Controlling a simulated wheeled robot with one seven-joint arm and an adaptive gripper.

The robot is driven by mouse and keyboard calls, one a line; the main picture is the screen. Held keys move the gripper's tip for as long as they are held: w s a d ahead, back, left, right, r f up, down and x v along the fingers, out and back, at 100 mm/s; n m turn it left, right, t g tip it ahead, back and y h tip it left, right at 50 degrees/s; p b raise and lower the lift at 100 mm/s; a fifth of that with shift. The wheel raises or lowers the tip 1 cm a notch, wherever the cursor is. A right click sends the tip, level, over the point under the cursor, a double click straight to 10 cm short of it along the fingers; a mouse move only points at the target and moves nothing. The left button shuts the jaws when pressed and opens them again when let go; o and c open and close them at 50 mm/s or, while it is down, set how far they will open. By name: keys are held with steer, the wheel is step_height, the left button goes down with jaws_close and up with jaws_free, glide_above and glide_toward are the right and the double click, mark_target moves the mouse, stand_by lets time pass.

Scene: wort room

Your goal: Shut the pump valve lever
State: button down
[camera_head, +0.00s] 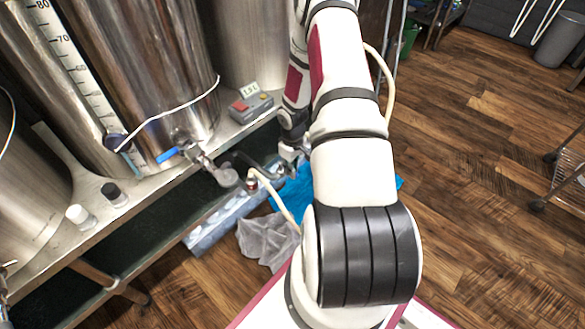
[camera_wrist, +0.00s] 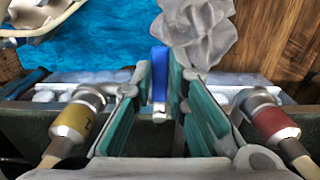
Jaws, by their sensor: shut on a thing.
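The blue pump valve lever (camera_wrist: 160,75) stands between my gripper's teal-padded fingers in the wrist view. My gripper (camera_wrist: 161,90) is shut on it, with a finger on either side. A small metal piece shows at the lever's near end. In the head view my gripper (camera_head: 291,152) is low beside the tank bench, near the hose fittings, and the lever it holds cannot be made out there. The valve body is mostly hidden by the fingers.
Hose ends with a yellow band (camera_wrist: 73,121) and a red band (camera_wrist: 273,121) flank my gripper. Another blue lever (camera_head: 168,155) is on the steel tank (camera_head: 150,75). A grey cloth (camera_head: 268,240) and blue sheet (camera_head: 296,192) lie below.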

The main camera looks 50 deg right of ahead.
steer(key=c, duration=1.6)
jaws_free()
step_height(320, 180, up, 12)
